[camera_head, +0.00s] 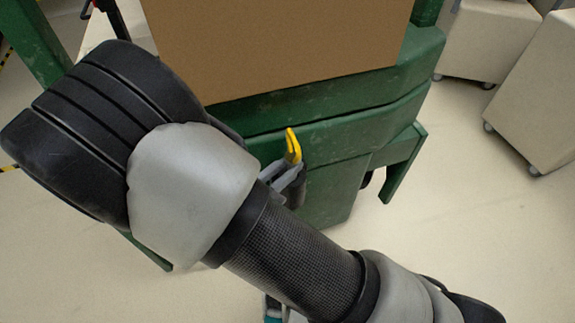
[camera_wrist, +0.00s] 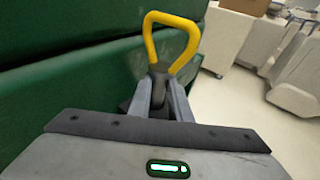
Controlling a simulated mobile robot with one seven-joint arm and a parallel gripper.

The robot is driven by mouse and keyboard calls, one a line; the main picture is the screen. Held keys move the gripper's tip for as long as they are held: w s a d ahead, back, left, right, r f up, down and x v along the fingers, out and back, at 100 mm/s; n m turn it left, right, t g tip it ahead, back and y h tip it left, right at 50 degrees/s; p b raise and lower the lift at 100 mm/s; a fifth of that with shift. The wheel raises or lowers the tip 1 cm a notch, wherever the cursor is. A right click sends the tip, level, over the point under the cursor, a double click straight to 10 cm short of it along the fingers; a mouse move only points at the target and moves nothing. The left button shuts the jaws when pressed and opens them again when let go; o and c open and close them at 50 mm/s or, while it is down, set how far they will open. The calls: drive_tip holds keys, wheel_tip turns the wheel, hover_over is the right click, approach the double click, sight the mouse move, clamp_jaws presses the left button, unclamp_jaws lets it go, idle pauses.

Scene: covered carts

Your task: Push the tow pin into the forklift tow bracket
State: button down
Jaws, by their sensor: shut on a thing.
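The tow pin has a yellow loop handle (camera_head: 293,145), which stands up against the green rear of the forklift (camera_head: 345,140). In the wrist view the loop (camera_wrist: 149,42) rises above a dark lower part held between two grey fingers. My gripper (camera_wrist: 160,84) is shut on the pin just below its yellow loop. In the head view my gripper (camera_head: 287,180) is partly hidden by my arm. A dark part shows just right of the fingers there, possibly the tow bracket. The pin's lower end is hidden, so I cannot tell how deep it sits.
A large brown panel (camera_head: 280,45) stands on the forklift above the green body. Covered carts (camera_head: 490,40) on casters stand at the right, and also show in the wrist view (camera_wrist: 230,40). The pale floor (camera_head: 460,200) between forklift and carts is clear.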

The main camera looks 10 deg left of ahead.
drive_tip(key=shift+f+b, duration=0.75)
drive_tip(key=shift+f, duration=1.1)
drive_tip(key=c, duration=1.6)
unclamp_jaws()
drive_tip(key=shift+o, duration=0.2)
drive_tip(key=shift+f, duration=0.1)
drive_tip(key=shift+s, duration=0.1)
drive_tip(key=p+v, duration=0.3)
drive_tip(key=v, duration=1.4)
drive_tip(key=shift+s, duration=0.1)
